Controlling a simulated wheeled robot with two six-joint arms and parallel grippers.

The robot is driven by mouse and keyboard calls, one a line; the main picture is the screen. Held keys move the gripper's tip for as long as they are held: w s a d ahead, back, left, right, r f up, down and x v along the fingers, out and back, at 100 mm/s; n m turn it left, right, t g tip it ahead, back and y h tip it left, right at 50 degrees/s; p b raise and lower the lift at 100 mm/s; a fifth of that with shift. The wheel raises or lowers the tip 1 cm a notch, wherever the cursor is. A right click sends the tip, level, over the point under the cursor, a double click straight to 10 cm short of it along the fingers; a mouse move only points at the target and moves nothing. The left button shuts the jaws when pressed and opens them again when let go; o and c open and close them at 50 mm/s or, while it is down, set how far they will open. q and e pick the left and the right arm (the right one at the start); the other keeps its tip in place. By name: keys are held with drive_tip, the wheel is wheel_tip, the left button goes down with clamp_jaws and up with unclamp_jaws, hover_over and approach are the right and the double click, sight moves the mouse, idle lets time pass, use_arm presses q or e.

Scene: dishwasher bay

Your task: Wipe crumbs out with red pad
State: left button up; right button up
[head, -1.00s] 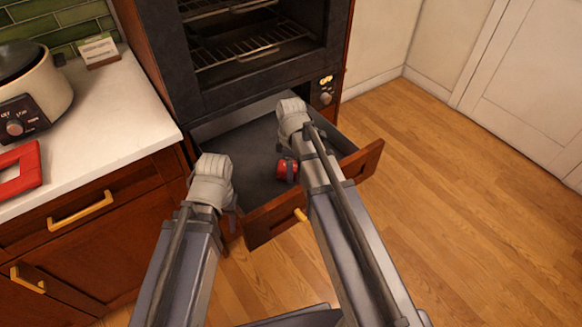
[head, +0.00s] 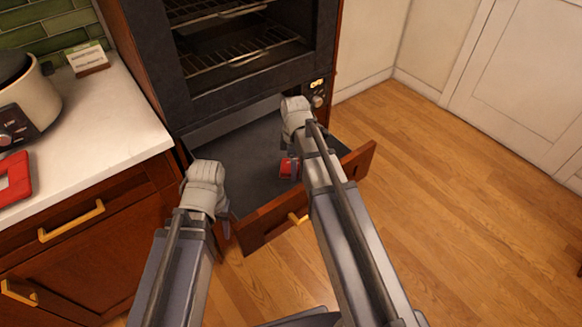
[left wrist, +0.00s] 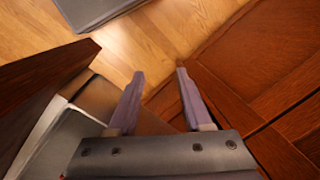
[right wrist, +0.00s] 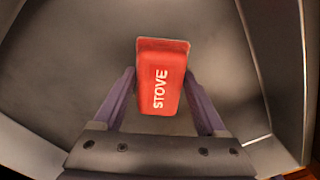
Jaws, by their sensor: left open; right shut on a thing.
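The red pad (head: 288,168), marked STOVE, is held in my right gripper (head: 296,166) inside the pulled-out drawer (head: 240,158). The right wrist view shows the pad (right wrist: 160,70) between the two fingers over the dark drawer floor (right wrist: 70,75). My left gripper (head: 222,214) is open and empty near the drawer's front left corner. In the left wrist view its fingers (left wrist: 160,82) are apart, with wood floor and cabinet front beyond. I cannot make out any crumbs. My right arm hides part of the drawer.
The oven (head: 245,55) with wire racks is above the drawer. The left counter (head: 95,125) holds a cooker (head: 38,98), a small sign (head: 88,60) and a red-framed object (head: 16,178). The wood floor (head: 450,190) on the right is clear.

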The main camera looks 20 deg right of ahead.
sight(288, 160)
drive_tip(key=shift+w, duration=0.1)
drive_tip(key=shift+w+a+f, duration=0.15)
drive_tip(key=shift+w+a, duration=0.15)
drive_tip(key=shift+w, duration=0.35)
drive_tip(key=shift+s+a, duration=0.1)
drive_tip(key=shift+a, duration=0.05)
drive_tip(key=shift+s+a, duration=0.35)
drive_tip(key=shift+a, duration=0.55)
drive_tip(key=shift+s+a, duration=0.3)
drive_tip(key=shift+a, duration=0.55)
drive_tip(key=shift+w+a, duration=0.25)
drive_tip(key=shift+w, duration=0.5)
drive_tip(key=shift+w+d, duration=0.25)
drive_tip(key=shift+d, duration=0.4)
drive_tip(key=shift+w+d, duration=0.2)
drive_tip(key=shift+d, duration=0.45)
drive_tip(key=shift+w+d, duration=0.25)
drive_tip(key=shift+d, duration=0.4)
